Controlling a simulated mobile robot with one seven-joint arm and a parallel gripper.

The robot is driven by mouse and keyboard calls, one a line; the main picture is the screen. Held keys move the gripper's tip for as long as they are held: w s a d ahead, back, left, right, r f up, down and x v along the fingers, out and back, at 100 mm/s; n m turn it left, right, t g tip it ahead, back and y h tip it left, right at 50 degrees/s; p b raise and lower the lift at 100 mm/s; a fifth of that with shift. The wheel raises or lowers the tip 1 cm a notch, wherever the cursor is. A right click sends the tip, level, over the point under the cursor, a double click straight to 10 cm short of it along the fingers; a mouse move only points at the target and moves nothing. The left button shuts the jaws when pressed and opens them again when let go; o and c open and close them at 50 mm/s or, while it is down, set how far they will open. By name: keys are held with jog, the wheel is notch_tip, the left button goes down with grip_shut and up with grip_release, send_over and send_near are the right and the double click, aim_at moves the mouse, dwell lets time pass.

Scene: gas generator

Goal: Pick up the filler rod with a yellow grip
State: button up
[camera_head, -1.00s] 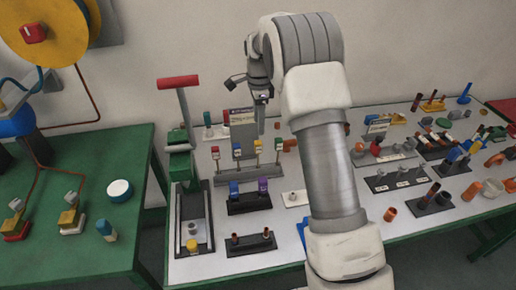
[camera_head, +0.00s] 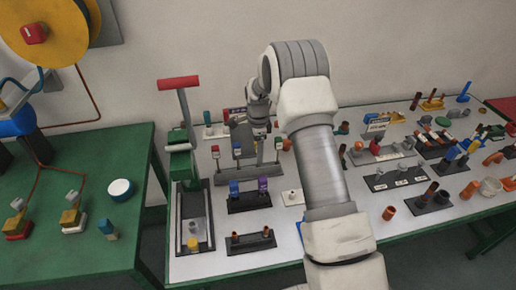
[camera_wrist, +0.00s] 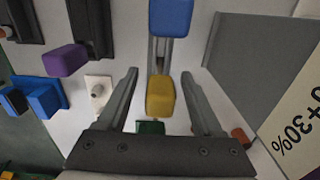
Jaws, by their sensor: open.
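The filler rod with a yellow grip (camera_wrist: 160,97) stands in a grey rack among rods with other grips. In the wrist view its yellow grip lies between the two fingers of my gripper (camera_wrist: 160,74), with gaps on both sides. My gripper is open and empty. In the head view my gripper (camera_head: 260,132) is down at the rack and hides most of the yellow grip. A blue grip (camera_wrist: 171,17) and a green grip (camera_wrist: 150,127) flank it. The head view also shows the red grip (camera_head: 215,151) at the rack's left end.
A grey sign plate (camera_wrist: 245,70) with lettering stands close to the rack. A black stand with blue and purple pieces (camera_head: 249,199) is in front of it. Several other stands and parts fill the white table to the right. A green table (camera_head: 75,190) is at the left.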

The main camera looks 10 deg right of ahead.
grip_shut()
dwell(0.3)
